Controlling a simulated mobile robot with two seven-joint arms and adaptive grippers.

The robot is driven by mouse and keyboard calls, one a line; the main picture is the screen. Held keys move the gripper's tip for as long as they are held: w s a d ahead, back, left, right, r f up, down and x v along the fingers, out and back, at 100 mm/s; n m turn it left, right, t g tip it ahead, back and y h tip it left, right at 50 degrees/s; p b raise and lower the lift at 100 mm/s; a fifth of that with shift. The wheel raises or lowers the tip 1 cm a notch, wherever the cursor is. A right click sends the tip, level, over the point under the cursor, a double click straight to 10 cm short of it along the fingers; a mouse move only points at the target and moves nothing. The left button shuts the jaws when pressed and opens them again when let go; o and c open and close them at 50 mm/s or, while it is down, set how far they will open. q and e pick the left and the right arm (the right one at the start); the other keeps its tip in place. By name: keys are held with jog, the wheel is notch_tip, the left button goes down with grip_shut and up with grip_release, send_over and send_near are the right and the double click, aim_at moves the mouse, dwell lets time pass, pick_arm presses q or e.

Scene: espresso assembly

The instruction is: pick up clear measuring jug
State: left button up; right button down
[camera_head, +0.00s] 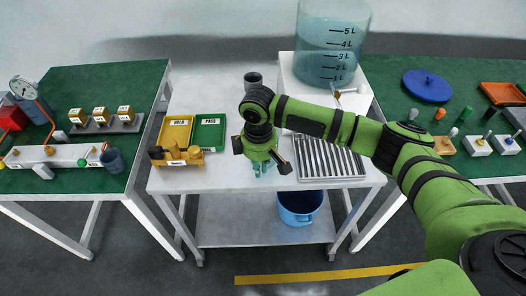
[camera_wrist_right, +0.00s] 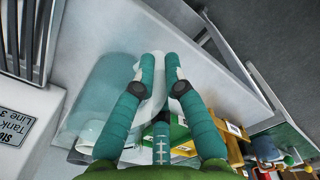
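The clear measuring jug (camera_wrist_right: 88,85) shows in the right wrist view as a see-through teal vessel on the white table, left of my right fingers. Its pale handle (camera_wrist_right: 154,92) lies between the two teal fingers. My right gripper (camera_wrist_right: 160,65) has its fingertips drawn close together on this handle, though the exact contact is hard to see. In the head view my right gripper (camera_head: 263,168) points down over the middle table, and the jug is mostly hidden beneath it. My left gripper is in neither view.
A ridged metal drain tray (camera_head: 325,158) lies right of the gripper. A large water tank (camera_head: 333,45) stands behind on a white box. A blue bucket (camera_head: 300,208) sits below.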

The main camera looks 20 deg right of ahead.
jog(key=shift+w+r, duration=0.1)
jog(key=shift+r, duration=0.1)
jog(key=shift+r, duration=0.85)
jog(key=shift+r+b, duration=0.55)
jog(key=shift+r, duration=3.4)
jog(key=shift+r, duration=0.15)
